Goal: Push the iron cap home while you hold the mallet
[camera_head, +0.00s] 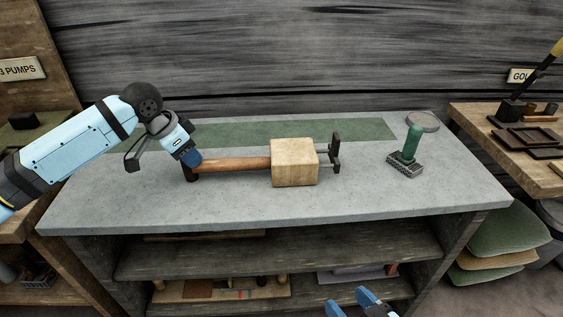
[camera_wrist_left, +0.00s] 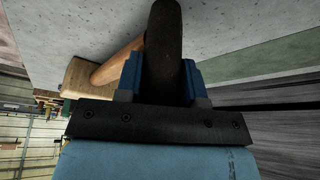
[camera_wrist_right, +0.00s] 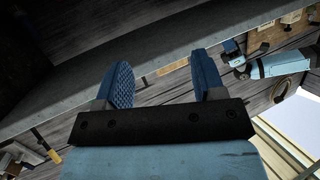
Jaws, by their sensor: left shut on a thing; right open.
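The mallet lies over the grey bench with its block-shaped wooden head (camera_head: 294,163) at centre and its brown handle (camera_head: 235,164) pointing left. My left gripper (camera_head: 190,158) is shut on the dark end of the handle; the left wrist view shows this dark grip (camera_wrist_left: 165,50) between the fingers. A dark iron piece, seemingly the iron cap (camera_head: 336,153), stands right of the head. Thin rods span the visible gap between them. My right gripper (camera_head: 355,306) is low at the bottom edge, in front of the bench; its fingers (camera_wrist_right: 160,85) are apart and empty.
A green-handled brush (camera_head: 411,143) stands on the bench to the right, with a round grey disc (camera_head: 422,122) behind it. A green mat (camera_head: 290,130) lies along the back. Shelves (camera_head: 280,248) are below the bench top. The front right of the top is clear.

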